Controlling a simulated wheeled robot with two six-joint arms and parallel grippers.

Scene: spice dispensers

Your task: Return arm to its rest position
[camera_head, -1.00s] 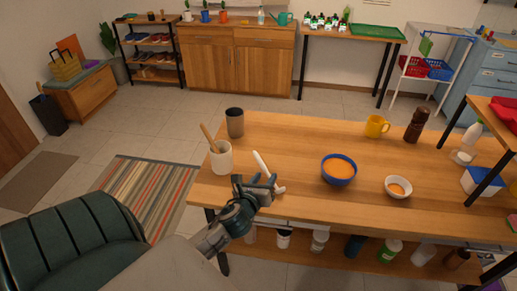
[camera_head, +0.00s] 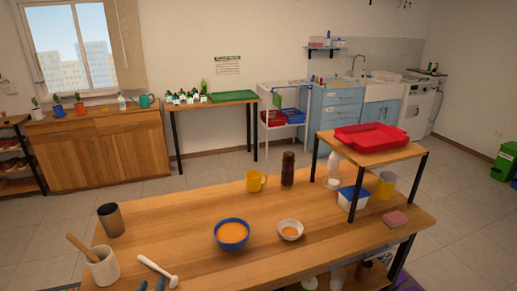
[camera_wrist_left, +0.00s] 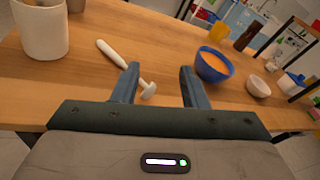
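My left gripper (camera_head: 152,284) shows only as fingertips at the bottom edge of the head view. In the left wrist view my left gripper (camera_wrist_left: 160,68) has its two blue-grey fingers spread wide with nothing held. A white mallet-like tool (camera_head: 158,269) lies on the wooden table (camera_head: 190,215). In the left wrist view the tool (camera_wrist_left: 112,52) shows beyond the left finger, its head seen between the fingers. The rest of my left arm is out of the head view. My right arm and gripper are not in view.
On the table are a white cup with a wooden stick (camera_head: 103,268), a dark cup (camera_head: 110,220), a blue bowl (camera_head: 232,236), a small white bowl (camera_head: 291,230), a yellow mug (camera_head: 256,181) and a brown grinder (camera_head: 288,168). A raised shelf with a red tray (camera_head: 371,137) stands right.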

